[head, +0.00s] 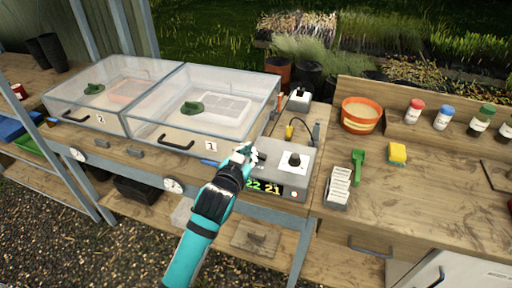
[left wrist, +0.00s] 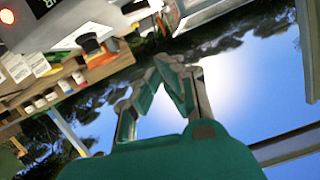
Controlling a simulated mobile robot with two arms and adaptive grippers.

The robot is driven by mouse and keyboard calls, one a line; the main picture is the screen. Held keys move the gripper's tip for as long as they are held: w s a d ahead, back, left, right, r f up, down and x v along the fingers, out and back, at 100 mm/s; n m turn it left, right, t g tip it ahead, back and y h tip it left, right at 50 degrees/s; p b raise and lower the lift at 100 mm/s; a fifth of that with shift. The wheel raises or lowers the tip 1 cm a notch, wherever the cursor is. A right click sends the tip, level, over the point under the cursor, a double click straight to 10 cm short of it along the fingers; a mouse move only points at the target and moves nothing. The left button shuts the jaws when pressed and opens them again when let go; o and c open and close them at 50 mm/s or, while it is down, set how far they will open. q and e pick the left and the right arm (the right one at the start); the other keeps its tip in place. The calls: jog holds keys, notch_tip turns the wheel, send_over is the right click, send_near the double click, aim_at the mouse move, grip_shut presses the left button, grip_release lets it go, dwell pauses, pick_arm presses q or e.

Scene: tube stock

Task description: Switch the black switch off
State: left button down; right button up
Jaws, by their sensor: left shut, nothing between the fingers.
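A grey control box (head: 262,187) with a lit display reading 22 21 stands on the bench right of the propagator marked 1. A round black knob (head: 294,159) sits on its white plate; it also shows in the left wrist view (left wrist: 89,43). A small dark part (head: 260,156), possibly the black switch, shows beside my left gripper (head: 245,152); its setting cannot be made out. My left gripper is over the box's left side, shut and empty. Its fingers also show in the left wrist view (left wrist: 178,88). Contact with the box cannot be told. My right gripper is out of view.
Two clear lidded propagators (head: 205,105) (head: 110,90) stand left of the box. Behind it is a white socket box (head: 299,100) with a black plug and cables. An orange pot (head: 360,116), green scoop (head: 357,168) and label holder (head: 338,188) stand to the right.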

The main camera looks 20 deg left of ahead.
pick_arm(q)
jog(key=p, duration=0.2)
send_over(258, 155)
notch_tip(258, 155, down, 2)
jog(key=shift+s+f, duration=0.1)
jog(key=shift+f, duration=0.15)
jog(key=shift+s+a+f, duration=0.1)
jog(key=shift+a+f, duration=0.1)
jog(key=shift+f, duration=1.05)
jog(key=shift+a+f, duration=0.1)
jog(key=shift+f, duration=0.5)
